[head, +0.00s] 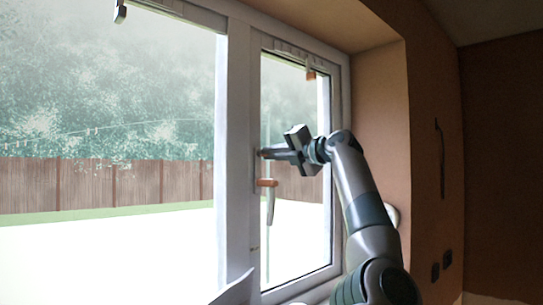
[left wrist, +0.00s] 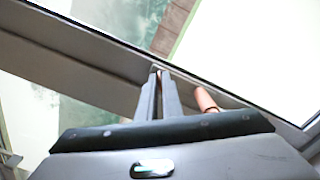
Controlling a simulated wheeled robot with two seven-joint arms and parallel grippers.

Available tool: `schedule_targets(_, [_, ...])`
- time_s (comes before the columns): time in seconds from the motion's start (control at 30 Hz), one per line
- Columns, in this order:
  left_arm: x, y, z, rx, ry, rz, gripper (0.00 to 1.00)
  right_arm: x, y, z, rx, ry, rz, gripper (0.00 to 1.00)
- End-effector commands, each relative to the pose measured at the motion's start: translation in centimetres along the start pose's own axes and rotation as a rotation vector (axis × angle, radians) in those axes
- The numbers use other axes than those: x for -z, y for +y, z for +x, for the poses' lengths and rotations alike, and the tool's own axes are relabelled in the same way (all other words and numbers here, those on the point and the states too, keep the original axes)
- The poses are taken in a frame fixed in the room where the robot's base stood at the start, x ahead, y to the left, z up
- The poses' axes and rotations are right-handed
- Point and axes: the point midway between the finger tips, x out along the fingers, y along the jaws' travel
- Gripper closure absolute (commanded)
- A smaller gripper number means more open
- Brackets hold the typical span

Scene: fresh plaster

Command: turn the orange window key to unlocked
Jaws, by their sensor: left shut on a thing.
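My left gripper (head: 263,153) reaches the inner window frame from the right, its fingertips close to the post. In the left wrist view my left gripper (left wrist: 158,74) has its fingers nearly together, shut on a small reddish-orange piece, which I take as the orange window key (left wrist: 159,71); the fingers hide most of it. Just below the gripper in the head view is a window handle with an orange hub (head: 267,182) and a pale lever (head: 270,207) hanging down. An orange part (left wrist: 205,99) also shows right of the fingers in the left wrist view. My right gripper is not seen.
The white window frame (head: 237,150) holds a large pane on the left and a narrow sash on the right. Another orange-tipped fitting (head: 310,75) is at the sash's top. A brown wall (head: 425,140) stands right of the arm.

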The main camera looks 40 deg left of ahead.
Motion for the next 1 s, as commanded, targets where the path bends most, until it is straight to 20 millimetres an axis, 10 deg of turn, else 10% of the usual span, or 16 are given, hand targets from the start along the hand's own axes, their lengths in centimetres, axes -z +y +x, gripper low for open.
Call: schedule_targets(1.0, [-0.05,-0.15,-0.07,0.000,-0.003,0.599,1.00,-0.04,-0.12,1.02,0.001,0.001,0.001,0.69])
